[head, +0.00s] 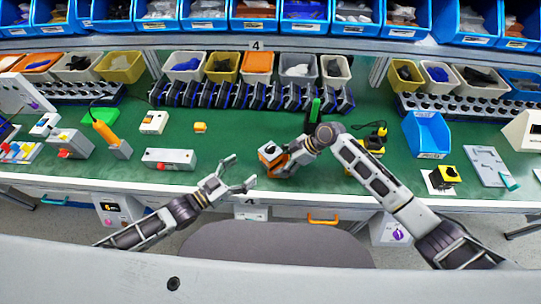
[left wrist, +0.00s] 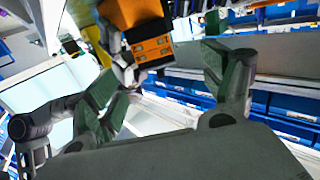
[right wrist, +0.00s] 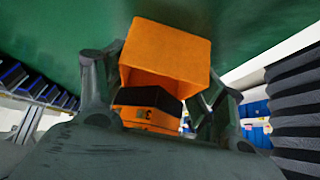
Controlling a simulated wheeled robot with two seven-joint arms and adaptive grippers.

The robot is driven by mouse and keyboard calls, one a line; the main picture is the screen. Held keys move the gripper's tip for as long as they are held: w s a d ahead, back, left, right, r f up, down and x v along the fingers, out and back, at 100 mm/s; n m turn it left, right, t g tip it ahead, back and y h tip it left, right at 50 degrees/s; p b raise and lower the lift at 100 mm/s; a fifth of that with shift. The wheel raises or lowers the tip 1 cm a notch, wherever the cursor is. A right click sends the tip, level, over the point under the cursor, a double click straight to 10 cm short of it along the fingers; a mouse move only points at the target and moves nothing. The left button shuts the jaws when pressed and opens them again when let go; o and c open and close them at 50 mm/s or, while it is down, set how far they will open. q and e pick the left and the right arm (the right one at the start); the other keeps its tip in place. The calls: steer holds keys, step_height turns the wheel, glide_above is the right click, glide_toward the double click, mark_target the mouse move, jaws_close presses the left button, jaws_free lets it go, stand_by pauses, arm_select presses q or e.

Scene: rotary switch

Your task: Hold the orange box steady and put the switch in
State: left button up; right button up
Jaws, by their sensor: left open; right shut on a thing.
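The orange box (head: 277,162) is held in my right gripper (head: 284,158) above the front part of the green worktable. In the right wrist view, the box (right wrist: 166,50) lies between the fingers, with a black-and-orange block (right wrist: 148,108) close below it. I cannot tell whether this block is the switch or whether it sits in the box. My left gripper (head: 242,172) is open and empty, left of the box and apart from it. The left wrist view shows the box (left wrist: 135,12) beyond the open fingers. A small orange-yellow piece (head: 200,127) lies on the table.
A white-grey control box (head: 169,159) stands at the front edge, left of my left gripper. A blue bin (head: 427,135) and a yellow-black device (head: 443,177) stand on the right. Parts bins (head: 257,63) line the back. Table between is mostly clear.

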mark_target(265, 154)
arm_select(q)
steer(key=shift+d+r, duration=0.1)
steer(key=shift+r, duration=0.45)
steer(key=shift+d, duration=0.1)
steer(key=shift+x, duration=3.3)
steer(key=shift+r, duration=0.2)
steer(key=shift+w+d+r, duration=0.1)
steer(key=shift+w+d, duration=0.4)
steer(key=shift+d, duration=0.25)
steer(key=shift+w+d+r, duration=0.15)
steer(key=shift+w+d, duration=0.35)
steer(key=shift+d, duration=0.2)
steer(key=shift+x, duration=0.85)
steer(key=c, duration=1.3)
